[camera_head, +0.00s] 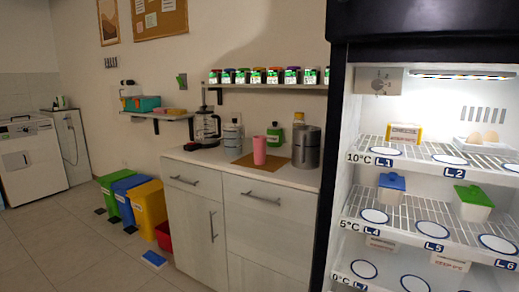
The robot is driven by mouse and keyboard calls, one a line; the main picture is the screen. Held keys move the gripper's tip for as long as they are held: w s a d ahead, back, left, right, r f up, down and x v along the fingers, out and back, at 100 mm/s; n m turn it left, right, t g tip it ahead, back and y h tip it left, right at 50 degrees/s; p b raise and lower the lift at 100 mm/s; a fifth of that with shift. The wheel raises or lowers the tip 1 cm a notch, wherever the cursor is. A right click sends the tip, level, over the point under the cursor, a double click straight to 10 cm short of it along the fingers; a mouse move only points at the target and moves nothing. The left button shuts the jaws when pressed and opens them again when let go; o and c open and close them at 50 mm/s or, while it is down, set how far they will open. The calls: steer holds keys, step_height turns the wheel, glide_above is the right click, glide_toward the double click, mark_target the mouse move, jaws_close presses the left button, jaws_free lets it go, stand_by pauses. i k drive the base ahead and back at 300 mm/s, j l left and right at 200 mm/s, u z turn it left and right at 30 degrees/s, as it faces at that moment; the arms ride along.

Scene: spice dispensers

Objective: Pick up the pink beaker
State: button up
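The pink beaker (259,150) stands upright on a brown mat (243,161) on the white counter, in the middle of the camera_head view. My gripper does not show in this view.
A coffee maker (207,126) and a white container (232,137) stand left of the beaker. A spice shelf (270,87) hangs above. An open fridge (338,150) stands close on the right. Bins (150,208) stand at the counter's left; the floor (75,235) further left is clear.

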mark_target(260, 142)
steer(key=i+l, duration=0.1)
steer(key=i, duration=0.55)
steer(key=i+l+u, duration=0.1)
steer(key=i, duration=0.55)
steer(key=i+l, duration=0.15)
steer(key=i, duration=0.5)
